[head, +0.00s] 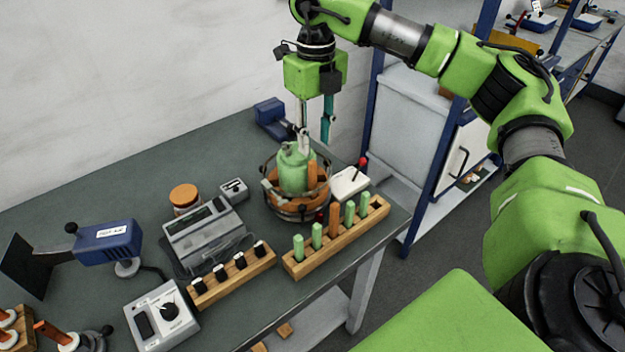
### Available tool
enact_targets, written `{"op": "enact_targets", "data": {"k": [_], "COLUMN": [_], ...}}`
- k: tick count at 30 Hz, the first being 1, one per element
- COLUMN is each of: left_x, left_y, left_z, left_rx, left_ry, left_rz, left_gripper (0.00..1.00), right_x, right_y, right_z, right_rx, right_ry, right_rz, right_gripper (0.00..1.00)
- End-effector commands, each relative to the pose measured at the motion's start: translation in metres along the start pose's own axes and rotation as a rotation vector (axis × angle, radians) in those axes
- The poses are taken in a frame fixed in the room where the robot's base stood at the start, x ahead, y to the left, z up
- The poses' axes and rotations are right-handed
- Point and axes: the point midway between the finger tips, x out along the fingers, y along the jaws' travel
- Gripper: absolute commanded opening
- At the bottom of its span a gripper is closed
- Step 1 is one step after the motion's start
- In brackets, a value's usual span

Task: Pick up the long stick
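My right gripper (315,143) points down over the round wire-framed holder at the back right of the bench. Its two fingers are apart, with nothing visible between them. An orange stick (312,176) stands upright in or in front of the holder, below the fingers and apart from them. Another orange stick (334,218) stands in a wooden rack (342,240) among several green sticks (317,234). I cannot tell which one is the long stick. My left gripper is not in view.
A green rounded body (293,170) sits in the wire holder (297,209), close to the left finger. A white box with a red-knobbed lever (349,184) stands right of it. A grey device (203,236) and a block with black knobs (233,276) are to the left.

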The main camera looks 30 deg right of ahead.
Motion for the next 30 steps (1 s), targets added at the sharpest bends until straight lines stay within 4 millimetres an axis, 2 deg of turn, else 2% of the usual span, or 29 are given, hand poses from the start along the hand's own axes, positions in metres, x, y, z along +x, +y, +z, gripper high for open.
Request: {"op": "enact_targets", "data": {"k": [5,8,13,18,26,27,30], "left_x": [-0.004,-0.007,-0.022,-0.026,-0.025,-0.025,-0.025], "left_y": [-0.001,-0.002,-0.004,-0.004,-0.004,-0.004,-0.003], "left_z": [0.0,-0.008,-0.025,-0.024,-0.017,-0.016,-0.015], "left_rx": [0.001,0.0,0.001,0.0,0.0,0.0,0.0], "left_ry": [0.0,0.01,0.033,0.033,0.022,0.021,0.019], "left_rz": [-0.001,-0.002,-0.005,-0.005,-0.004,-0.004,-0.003], "left_gripper": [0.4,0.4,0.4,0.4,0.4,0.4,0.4], "right_x": [0.018,0.023,0.045,0.067,0.072,0.072,0.072], "right_y": [0.0,0.001,0.004,0.004,0.004,0.004,0.004], "right_z": [0.0,0.0,0.001,0.001,0.002,0.002,0.002], "right_rx": [0.0,0.0,-0.002,0.0,0.0,0.0,0.0], "right_ry": [0.0,0.002,0.004,0.002,0.0,0.0,-0.001], "right_rz": [0.0,-0.001,-0.001,0.0,0.0,0.0,0.0], "right_gripper": [0.31,0.31,0.31,0.31,0.31,0.25,0.0]}}
